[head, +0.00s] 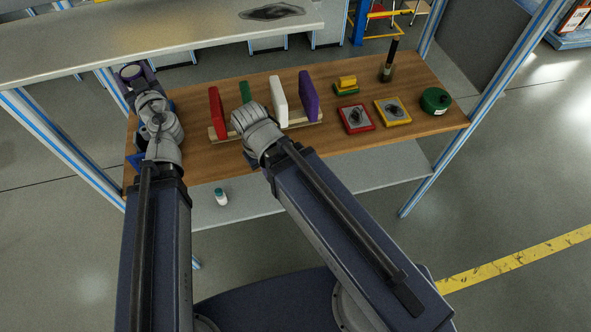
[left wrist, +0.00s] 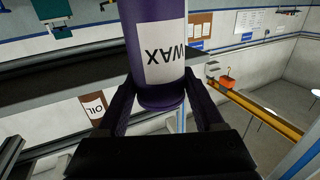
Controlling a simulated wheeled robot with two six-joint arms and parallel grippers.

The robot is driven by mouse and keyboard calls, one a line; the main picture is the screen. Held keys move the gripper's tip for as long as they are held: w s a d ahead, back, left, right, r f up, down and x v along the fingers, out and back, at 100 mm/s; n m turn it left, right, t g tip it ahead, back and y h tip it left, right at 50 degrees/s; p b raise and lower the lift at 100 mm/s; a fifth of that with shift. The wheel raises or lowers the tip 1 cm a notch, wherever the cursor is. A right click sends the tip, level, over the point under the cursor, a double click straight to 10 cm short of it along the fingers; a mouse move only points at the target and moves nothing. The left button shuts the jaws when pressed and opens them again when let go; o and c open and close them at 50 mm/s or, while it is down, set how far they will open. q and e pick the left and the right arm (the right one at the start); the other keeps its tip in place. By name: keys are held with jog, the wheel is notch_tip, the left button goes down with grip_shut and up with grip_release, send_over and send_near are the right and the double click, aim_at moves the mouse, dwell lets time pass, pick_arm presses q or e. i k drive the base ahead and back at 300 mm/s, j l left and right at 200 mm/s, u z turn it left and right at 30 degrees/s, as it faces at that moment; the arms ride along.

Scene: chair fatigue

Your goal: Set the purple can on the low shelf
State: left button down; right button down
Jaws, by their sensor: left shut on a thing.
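The purple can (left wrist: 152,35) has a white label reading WAX, which appears upside down in the left wrist view. My left gripper (head: 136,84) is shut on it, with a dark finger on each side of its end. In the head view the gripper is at the left end of the wooden shelf, by the front edge of the upper grey shelf. The low shelf (head: 365,175) is the grey board under the wooden one, partly hidden by my arms. My right arm reaches over the wooden shelf; its fingers are hidden.
A white bottle (head: 221,198) with a teal cap stands on the low shelf. The wooden shelf (head: 430,75) holds upright coloured boards, red and yellow trays, a green round container (head: 435,101) and a dark bottle (head: 388,66). The upper shelf (head: 150,38) overhangs it. Blue-edged posts stand at the sides.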

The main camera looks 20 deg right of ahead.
aim_at(196, 209)
jog(key=j+z, duration=0.15)
jog(key=z, duration=0.35)
jog(key=k+j+z, duration=0.55)
jog(key=k+j, duration=0.2)
jog(key=k+j+z, duration=0.15)
jog(key=k+j, duration=0.75)
jog(key=k, duration=0.15)
